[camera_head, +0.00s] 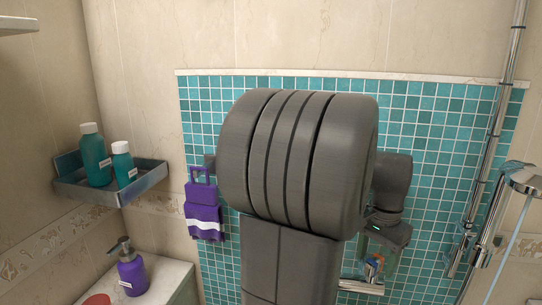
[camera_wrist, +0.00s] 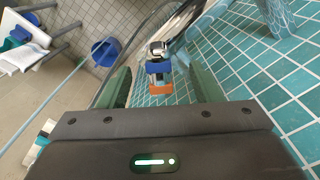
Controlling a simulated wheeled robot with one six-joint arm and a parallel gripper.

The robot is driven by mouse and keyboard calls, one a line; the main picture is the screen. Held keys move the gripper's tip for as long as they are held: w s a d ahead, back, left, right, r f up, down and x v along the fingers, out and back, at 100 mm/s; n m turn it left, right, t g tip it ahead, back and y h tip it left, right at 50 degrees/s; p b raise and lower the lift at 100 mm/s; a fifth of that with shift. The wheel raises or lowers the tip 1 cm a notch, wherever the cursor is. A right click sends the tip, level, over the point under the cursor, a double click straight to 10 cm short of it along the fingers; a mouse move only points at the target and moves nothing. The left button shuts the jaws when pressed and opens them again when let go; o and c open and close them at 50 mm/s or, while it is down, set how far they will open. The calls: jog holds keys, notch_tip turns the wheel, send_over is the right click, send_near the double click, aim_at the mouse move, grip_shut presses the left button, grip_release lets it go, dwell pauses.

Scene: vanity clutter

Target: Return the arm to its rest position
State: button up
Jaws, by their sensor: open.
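My arm's thick grey links fill the middle of the head view. My gripper (camera_wrist: 158,74) shows in the wrist view as a dark body with two green fingers spread apart. It is open. A small blue, white and orange item (camera_wrist: 158,75) appears between the fingers and beyond them, and I see no finger closed on it.
A metal wall tray (camera_head: 140,187) with two teal bottles (camera_head: 95,158) is at the left. A purple pump bottle (camera_head: 131,273) stands on a counter below. A shower pole (camera_head: 498,120) stands at the right.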

notch_tip(320, 180, up, 7)
jog(key=p, duration=0.5)
jog(key=shift+p, duration=0.4)
notch_tip(320, 180, down, 8)
jog(key=b, duration=0.7)
jog(key=shift+b, duration=0.3)
jog(key=shift+m+b, duration=0.7)
jog(key=shift+b, duration=0.1)
jog(key=shift+r+m+b, duration=0.25)
jog(key=shift+m+b, duration=0.15)
jog(key=shift+m, duration=0.7)
jog(key=m+b, duration=0.1)
jog(key=m, duration=0.3)
jog(key=shift+m+b, duration=0.3)
notch_tip(320, 180, up, 6)
jog(key=p, duration=0.4)
jog(key=shift+r, duration=0.2)
jog(key=shift+r+p, duration=1.7)
jog(key=shift+p, duration=0.05)
jog(key=shift+a+r, duration=0.1)
